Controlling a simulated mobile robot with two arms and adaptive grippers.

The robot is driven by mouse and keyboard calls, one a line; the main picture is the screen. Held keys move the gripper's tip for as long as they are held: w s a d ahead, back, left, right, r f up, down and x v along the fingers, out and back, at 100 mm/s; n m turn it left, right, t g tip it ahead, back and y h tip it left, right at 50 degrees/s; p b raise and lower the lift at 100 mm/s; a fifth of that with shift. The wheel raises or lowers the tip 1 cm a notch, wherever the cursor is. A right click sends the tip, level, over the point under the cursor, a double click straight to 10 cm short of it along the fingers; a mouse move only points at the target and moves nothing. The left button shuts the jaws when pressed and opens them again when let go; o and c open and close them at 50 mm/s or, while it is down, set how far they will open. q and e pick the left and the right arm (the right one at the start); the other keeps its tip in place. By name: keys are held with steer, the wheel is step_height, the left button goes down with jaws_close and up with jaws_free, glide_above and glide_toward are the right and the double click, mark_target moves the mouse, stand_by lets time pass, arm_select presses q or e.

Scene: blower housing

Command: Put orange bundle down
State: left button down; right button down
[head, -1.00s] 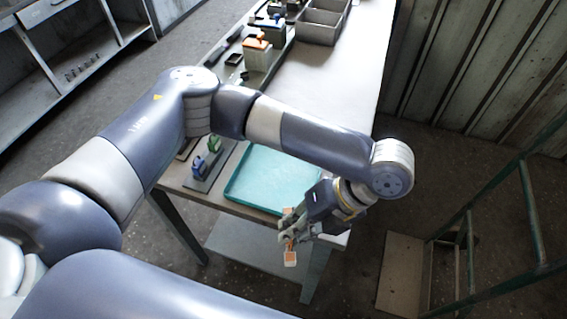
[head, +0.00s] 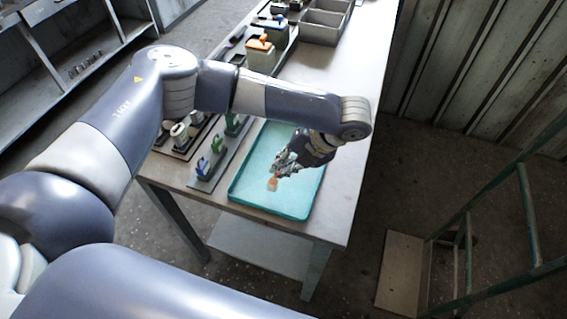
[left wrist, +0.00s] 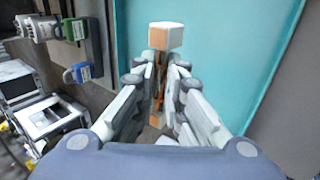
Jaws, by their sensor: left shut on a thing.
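The orange bundle (head: 272,184) is in my left gripper (head: 281,169), over the teal tray (head: 270,207) in the head view. In the left wrist view the bundle (left wrist: 166,37) shows a pale, orange-edged block end with orange strands running back between the fingers. My left gripper (left wrist: 160,75) is shut on these strands. The teal tray (left wrist: 225,45) fills the background there. I cannot tell whether the bundle touches the tray floor. My right gripper is not in view.
Blue and green clips (head: 204,168) stand on a strip left of the tray. Grey bins (head: 322,25) and orange-topped parts (head: 261,52) are farther back on the table (head: 345,110). A green metal frame (head: 528,215) stands on the floor at right.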

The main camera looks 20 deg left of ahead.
arm_select(q)
steer(key=shift+w+a, duration=0.2)
steer(key=shift+w, duration=0.4)
steer(key=shift+w+a+f+p, duration=0.1)
steer(key=shift+w+f+p, duration=0.1)
steer(key=shift+f+p, duration=0.15)
step_height(320, 180, down, 2)
steer(key=shift+f+p, duration=0.15)
steer(key=shift+p, duration=0.2)
steer(key=shift+f, duration=0.35)
steer(key=shift+f, duration=0.15)
steer(key=c, duration=1.9)
jaws_free()
steer(key=shift+c, duration=0.2)
